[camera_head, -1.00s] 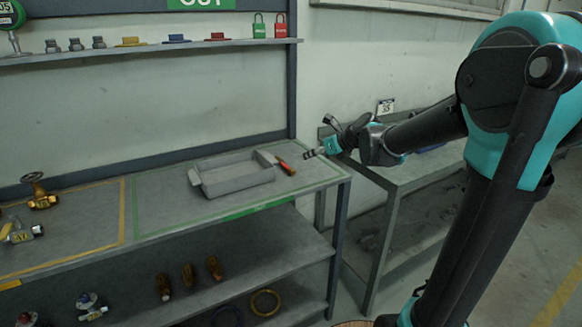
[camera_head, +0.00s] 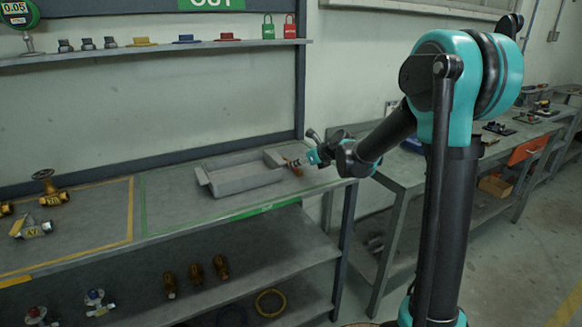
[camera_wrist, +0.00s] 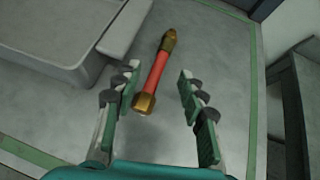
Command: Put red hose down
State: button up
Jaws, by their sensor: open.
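The red hose (camera_wrist: 156,72), a short red tube with brass-coloured ends, lies on the grey bench top in the wrist view. It slants between the fingers of my gripper (camera_wrist: 161,108), which is open. The near brass end sits between the fingers, closer to the left one, and the far end reaches beyond the fingertips. Neither finger appears to touch it. In the head view the hose (camera_head: 296,166) is small and partly hidden by my gripper (camera_head: 310,159), at the right of the grey tray.
The grey tray (camera_head: 204,179) stands left of the hose, inside a green outline. The bench's right edge is close, with a lower bench (camera_head: 404,175) beyond it. A shelf (camera_head: 160,49) hangs above.

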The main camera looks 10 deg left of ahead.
jog(key=shift+x, duration=1.8)
jog(key=shift+c, duration=0.4)
grip_shut()
